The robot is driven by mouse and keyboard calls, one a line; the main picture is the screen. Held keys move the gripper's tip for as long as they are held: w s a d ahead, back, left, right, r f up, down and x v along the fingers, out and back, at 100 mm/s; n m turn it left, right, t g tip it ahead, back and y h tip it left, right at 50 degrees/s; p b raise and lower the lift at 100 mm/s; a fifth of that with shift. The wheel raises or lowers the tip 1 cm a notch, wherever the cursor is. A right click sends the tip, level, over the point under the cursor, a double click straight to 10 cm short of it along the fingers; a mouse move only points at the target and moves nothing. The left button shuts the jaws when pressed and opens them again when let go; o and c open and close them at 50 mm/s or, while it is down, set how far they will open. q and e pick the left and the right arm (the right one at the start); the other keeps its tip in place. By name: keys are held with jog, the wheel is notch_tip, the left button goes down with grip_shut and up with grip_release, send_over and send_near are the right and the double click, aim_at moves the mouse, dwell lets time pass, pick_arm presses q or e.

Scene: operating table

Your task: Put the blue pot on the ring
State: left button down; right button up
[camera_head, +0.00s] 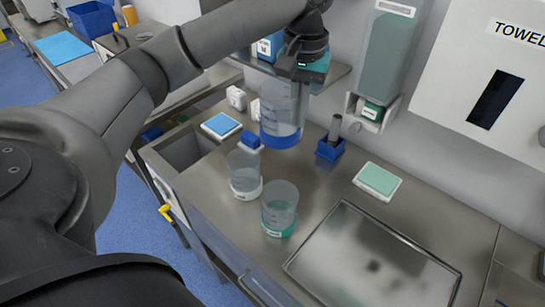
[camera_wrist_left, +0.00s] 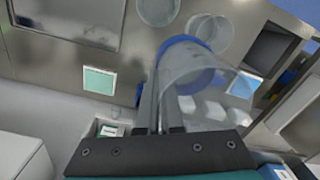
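The blue pot (camera_head: 283,105) is a clear graduated beaker with a blue base, held upright above the steel counter. My left gripper (camera_head: 301,72) is above it, shut on its upper wall. In the left wrist view the left gripper's two fingers (camera_wrist_left: 160,90) are close together at the wall of the blue pot (camera_wrist_left: 195,75). A clear pot with a white base (camera_head: 245,175) and one with a green base (camera_head: 279,208) stand on the counter below. I cannot single out a separate ring. My right gripper is not in view.
A small blue block (camera_head: 250,140) and a blue holder with a grey rod (camera_head: 330,150) stand near the held pot. A green-topped square (camera_head: 378,180) and a steel tray (camera_head: 370,265) lie to the right. A sink (camera_head: 182,148) opens at the left.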

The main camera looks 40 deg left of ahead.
pick_arm(q)
notch_tip(320, 180, down, 20)
jog(key=b, duration=0.3)
jog(key=shift+a+r, duration=0.1)
jog(key=shift+r, duration=0.1)
jog(key=c, duration=1.5)
grip_release()
jog(key=shift+f, duration=0.15)
jog(key=shift+c, duration=0.2)
jog(key=o, duration=0.5)
jog(key=shift+c, duration=0.2)
